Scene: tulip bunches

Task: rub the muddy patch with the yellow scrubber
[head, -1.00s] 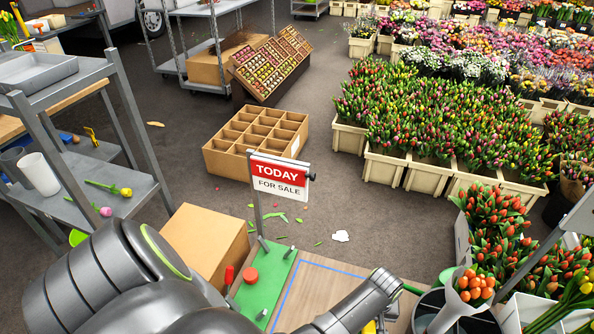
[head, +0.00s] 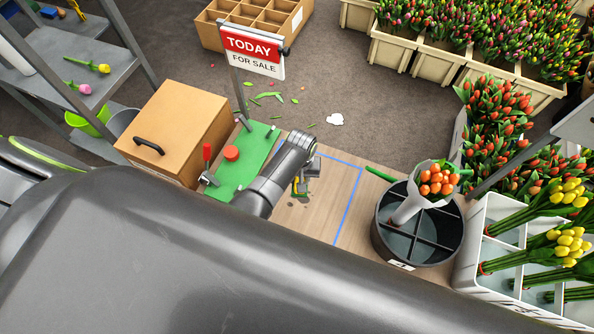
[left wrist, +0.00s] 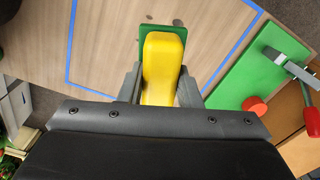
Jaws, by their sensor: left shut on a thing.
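The yellow scrubber (left wrist: 163,62) has a green pad at its far end, seen in the left wrist view. My left gripper (left wrist: 161,86) is shut on its yellow handle, with a finger on each side. In the head view, my left gripper (head: 308,180) and the scrubber (head: 296,189) are low over the wooden board inside the blue outline. A faint dark muddy patch (head: 297,204) shows on the wood just in front of the scrubber, partly hidden by my arm. I cannot tell whether the pad touches the wood. My right gripper is not in view.
A green board (head: 245,165) with a red knob and a red-handled clamp lies left of the wood. A brown box (head: 172,130) stands further left. A black divided bucket (head: 378,228) with wrapped orange tulips stands at the right. The wood between is clear.

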